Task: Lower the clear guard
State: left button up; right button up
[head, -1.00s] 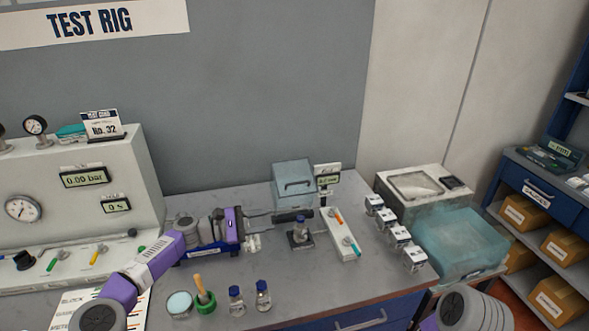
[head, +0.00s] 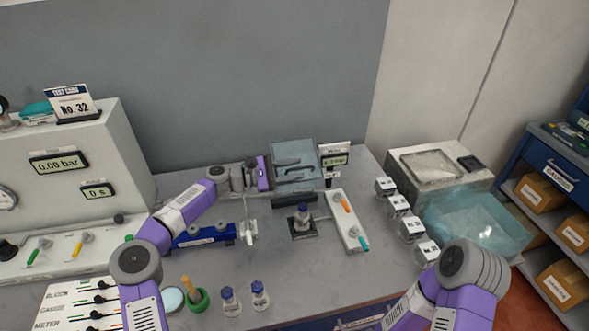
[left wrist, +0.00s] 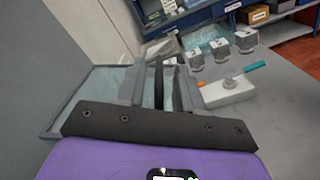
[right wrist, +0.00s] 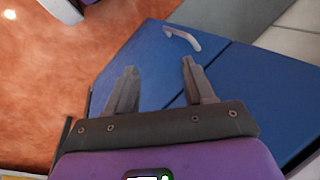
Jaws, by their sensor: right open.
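The clear guard (head: 306,150) is a bluish see-through panel with a dark bar handle, standing raised at the back of the bench. My left gripper (head: 292,171) is at its front face. In the left wrist view, the fingers (left wrist: 158,88) lie on either side of the dark handle (left wrist: 158,75), with a narrow gap showing beside it. The guard's panel (left wrist: 95,95) fills the left of that view. My right gripper (right wrist: 158,90) is open and empty, over the blue drawer front.
A white switch block (head: 347,222) with orange and blue levers stands right of the bottle. A blue fixture (head: 205,236) lies under my left arm.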

pick_arm(q)
jog(key=shift+w+d, duration=0.15)
jog(key=shift+d, duration=0.15)
grip_shut()
jog(key=shift+s+f, duration=0.15)
jog(key=shift+s, duration=0.05)
dwell(0.6)
jog(key=shift+s+d+f+b, duration=0.15)
jog(key=shift+s+f+b, duration=0.05)
jog(key=shift+s+b, duration=0.2)
jog(key=s+d+f+m+b, duration=0.2)
jog(key=s+f+m+b, duration=0.3)
jog(key=b, duration=0.7)
jog(key=shift+s+d+f+m, duration=0.4)
jog(key=shift+s+f, duration=0.95)
jog(key=shift+s, duration=0.3)
grip_release()
